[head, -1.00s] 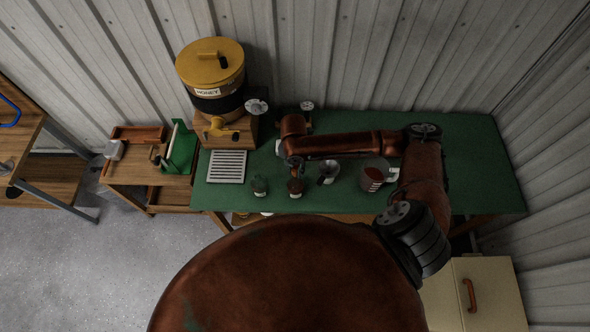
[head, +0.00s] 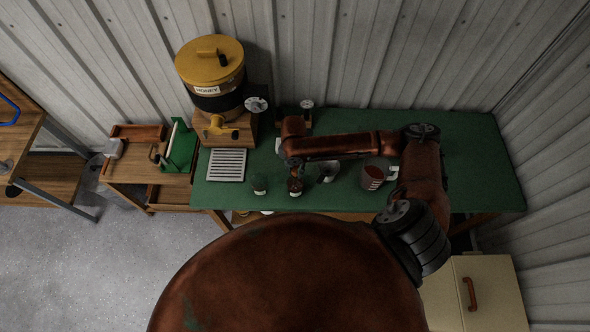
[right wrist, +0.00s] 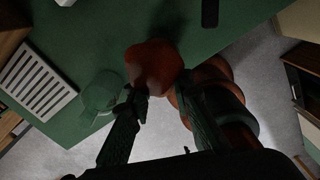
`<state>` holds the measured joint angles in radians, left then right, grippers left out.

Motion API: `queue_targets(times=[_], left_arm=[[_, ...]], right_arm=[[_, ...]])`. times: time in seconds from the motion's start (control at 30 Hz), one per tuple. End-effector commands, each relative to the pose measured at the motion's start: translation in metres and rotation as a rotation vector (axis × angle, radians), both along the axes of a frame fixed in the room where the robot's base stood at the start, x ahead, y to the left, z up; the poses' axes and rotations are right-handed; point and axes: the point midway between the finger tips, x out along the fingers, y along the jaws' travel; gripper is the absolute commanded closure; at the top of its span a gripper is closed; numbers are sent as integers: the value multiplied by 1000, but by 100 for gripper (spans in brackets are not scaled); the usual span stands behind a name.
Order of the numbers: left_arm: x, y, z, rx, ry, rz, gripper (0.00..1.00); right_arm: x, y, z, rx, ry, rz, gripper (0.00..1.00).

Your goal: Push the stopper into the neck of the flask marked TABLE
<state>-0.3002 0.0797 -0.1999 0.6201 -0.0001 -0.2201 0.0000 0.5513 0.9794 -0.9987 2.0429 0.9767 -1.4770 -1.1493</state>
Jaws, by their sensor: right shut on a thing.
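A small green flask (head: 259,184) and a red-brown flask (head: 295,188) stand side by side near the table's front edge, each with a pale label too small to read. My right gripper (head: 294,172) is pointed down directly over the red-brown flask. In the right wrist view the green flask (right wrist: 98,94) is left of the fingers, and a rounded red-brown shape (right wrist: 153,66) lies just beyond the fingertips. My left gripper is out of view.
The green table (head: 470,150) is clear at right. A honey tank (head: 212,75) and a slatted grate (head: 227,165) are at left. The wall closes off the back.

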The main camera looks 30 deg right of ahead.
Motion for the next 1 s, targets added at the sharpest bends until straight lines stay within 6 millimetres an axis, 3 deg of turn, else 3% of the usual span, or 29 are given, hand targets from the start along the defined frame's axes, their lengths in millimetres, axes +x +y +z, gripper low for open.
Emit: queue_targets(times=[0.7, 0.73, 1.0], left_arm=[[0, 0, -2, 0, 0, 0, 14], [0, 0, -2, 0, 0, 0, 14], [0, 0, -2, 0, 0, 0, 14]], right_arm=[[0, 0, -10, 1, 1, 0, 92], [0, 0, -10, 1, 1, 0, 78], [0, 0, -10, 1, 1, 0, 60]])
